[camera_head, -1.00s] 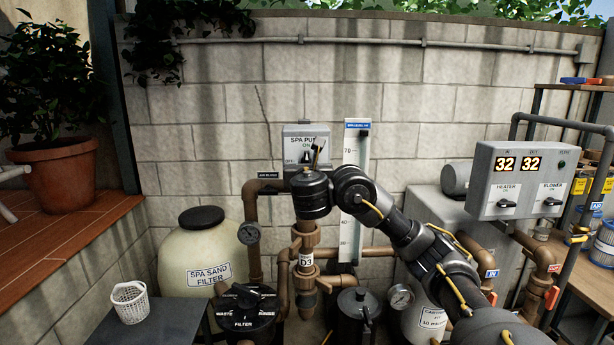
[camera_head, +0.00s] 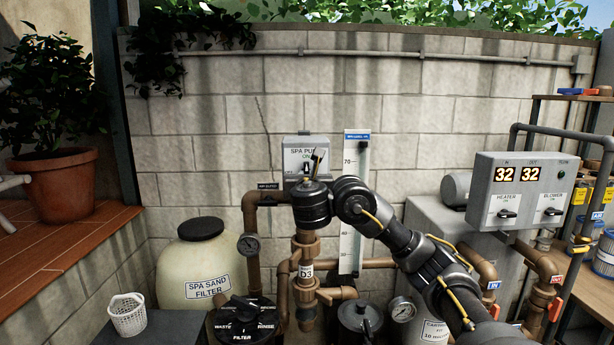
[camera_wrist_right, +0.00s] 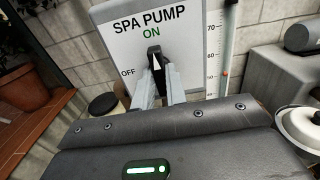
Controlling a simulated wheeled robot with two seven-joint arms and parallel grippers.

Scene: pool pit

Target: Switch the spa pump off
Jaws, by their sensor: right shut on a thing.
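The spa pump box (camera_head: 292,145) is a grey panel on the block wall, partly hidden by my right arm in the head view. In the right wrist view its white face (camera_wrist_right: 117,40) reads SPA PUMP, with green ON above the switch and OFF to its left. The black switch knob (camera_wrist_right: 154,54) has a white mark pointing up, towards ON. My right gripper (camera_wrist_right: 158,80) is shut on the knob, one finger on each side. In the head view the right gripper (camera_head: 314,165) is at the box front. My left gripper is not in view.
Brown pipes and a D3 valve (camera_head: 306,272) stand below the box. A white gauge board (camera_head: 354,190) is close on its right. The heater and blower panel (camera_head: 520,190) is further right. A sand filter (camera_head: 203,265) and white basket (camera_head: 128,313) are at left.

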